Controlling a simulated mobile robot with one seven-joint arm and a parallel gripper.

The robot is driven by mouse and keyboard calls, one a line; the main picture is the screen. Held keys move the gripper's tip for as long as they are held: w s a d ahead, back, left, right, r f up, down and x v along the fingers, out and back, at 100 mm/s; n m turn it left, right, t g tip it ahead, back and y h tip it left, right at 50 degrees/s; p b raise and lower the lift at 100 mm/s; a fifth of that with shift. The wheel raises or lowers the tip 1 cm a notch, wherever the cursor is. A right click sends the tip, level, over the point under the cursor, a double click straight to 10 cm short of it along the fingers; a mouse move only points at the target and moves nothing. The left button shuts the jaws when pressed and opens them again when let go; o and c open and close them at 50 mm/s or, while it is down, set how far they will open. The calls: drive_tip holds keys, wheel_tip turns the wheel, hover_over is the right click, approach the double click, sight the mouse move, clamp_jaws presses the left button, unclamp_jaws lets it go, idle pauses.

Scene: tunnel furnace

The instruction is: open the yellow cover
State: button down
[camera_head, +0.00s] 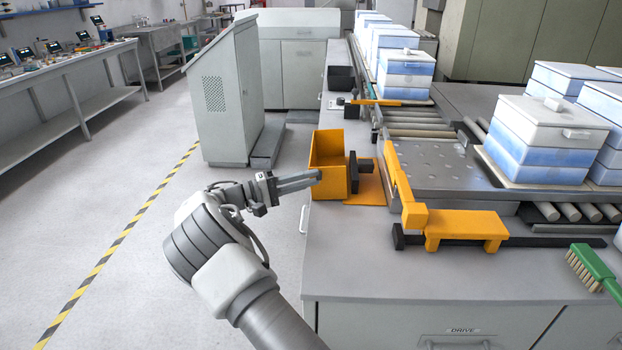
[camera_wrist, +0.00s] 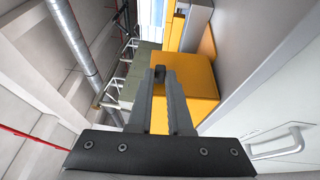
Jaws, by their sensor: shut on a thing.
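The yellow cover (camera_head: 335,182) is a box-like piece at the left edge of the grey bench, its hollow inside facing up in the head view. A flat orange plate (camera_head: 368,190) lies to its right, with a dark block between them. My gripper (camera_head: 318,175) reaches from the left to the cover's left side. In the wrist view the yellow cover (camera_wrist: 188,82) fills the area beyond the fingers. My gripper (camera_wrist: 160,76) is shut there on a small dark knob (camera_wrist: 159,71) in front of the cover. The knob is mostly hidden by the fingers.
A yellow bracket (camera_head: 466,226) and a long yellow bar (camera_head: 397,180) stand right of the cover. A green brush (camera_head: 592,266) lies at the right edge. White-and-blue boxes (camera_head: 548,135) stand on the conveyor.

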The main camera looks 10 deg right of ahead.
idle(0.4)
drive_tip(key=c, duration=1.1)
unclamp_jaws()
drive_tip(key=v, duration=1.7)
drive_tip(key=shift+s+a+f, duration=0.1)
drive_tip(key=shift+a+f, duration=0.05)
drive_tip(key=shift+f, duration=0.1)
